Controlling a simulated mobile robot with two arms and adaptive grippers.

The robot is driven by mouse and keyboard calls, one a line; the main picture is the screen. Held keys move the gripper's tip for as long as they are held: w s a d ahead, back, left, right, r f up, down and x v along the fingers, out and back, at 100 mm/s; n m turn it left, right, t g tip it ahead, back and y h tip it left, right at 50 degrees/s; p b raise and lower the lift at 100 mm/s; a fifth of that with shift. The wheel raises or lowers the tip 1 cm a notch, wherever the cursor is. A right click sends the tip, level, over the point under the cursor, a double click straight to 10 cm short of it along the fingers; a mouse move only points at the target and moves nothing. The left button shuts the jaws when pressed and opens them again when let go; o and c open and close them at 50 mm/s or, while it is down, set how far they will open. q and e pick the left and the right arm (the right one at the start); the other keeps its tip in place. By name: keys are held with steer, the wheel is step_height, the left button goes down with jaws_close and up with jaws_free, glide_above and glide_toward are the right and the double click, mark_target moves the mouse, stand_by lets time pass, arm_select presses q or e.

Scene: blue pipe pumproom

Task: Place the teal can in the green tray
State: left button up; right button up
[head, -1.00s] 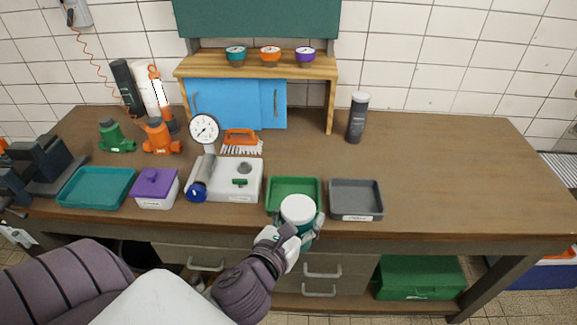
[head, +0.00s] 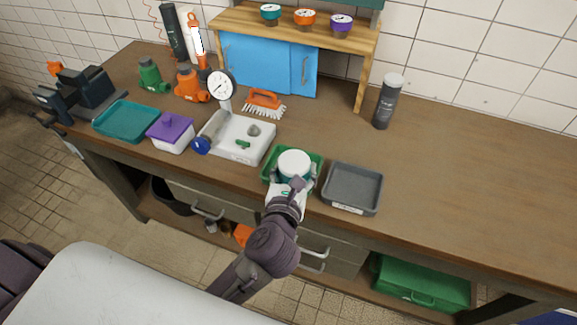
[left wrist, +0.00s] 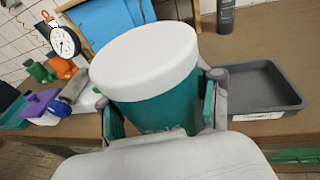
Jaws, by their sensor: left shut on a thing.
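The teal can (left wrist: 158,113) has a white lid and is gripped between the fingers of my left gripper (left wrist: 160,105). In the head view the can's white lid (head: 294,163) shows over the green tray (head: 269,170), inside its outline. My left gripper (head: 293,182) is shut on the can from the front side. The can looks upright or slightly tilted. Whether its base touches the tray floor is hidden. In the left wrist view the can covers the tray. My right gripper is not in view.
A grey tray (head: 352,188) sits just right of the green tray. A white block with a pressure gauge (head: 221,85) stands to the left, beside a purple-lidded box (head: 171,130) and a teal tray (head: 126,121). A dark bottle (head: 388,101) stands at the back right. The bench's right side is clear.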

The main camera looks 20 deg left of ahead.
arm_select(q)
steer(key=w+d+r+p, duration=0.1)
steer(key=w+d+r, duration=0.1)
steer(key=w+d, duration=0.3)
steer(key=w+a+f, duration=0.2)
steer(key=a+f, duration=0.1)
steer(key=w+a+f+p, duration=0.1)
steer(key=w+a+f, duration=0.1)
steer(key=a+f, duration=0.1)
steer(key=w+a+f, duration=0.3)
steer(key=f, duration=0.1)
steer(key=shift+a+f, duration=0.1)
steer(key=shift+a, duration=0.1)
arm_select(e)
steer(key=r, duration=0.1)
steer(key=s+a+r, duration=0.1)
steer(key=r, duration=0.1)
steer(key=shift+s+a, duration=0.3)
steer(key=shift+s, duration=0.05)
arm_select(q)
steer(key=shift+f, duration=0.2)
steer(key=o, duration=1.4)
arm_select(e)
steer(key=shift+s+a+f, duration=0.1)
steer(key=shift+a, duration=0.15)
arm_select(q)
steer(key=shift+r, duration=0.1)
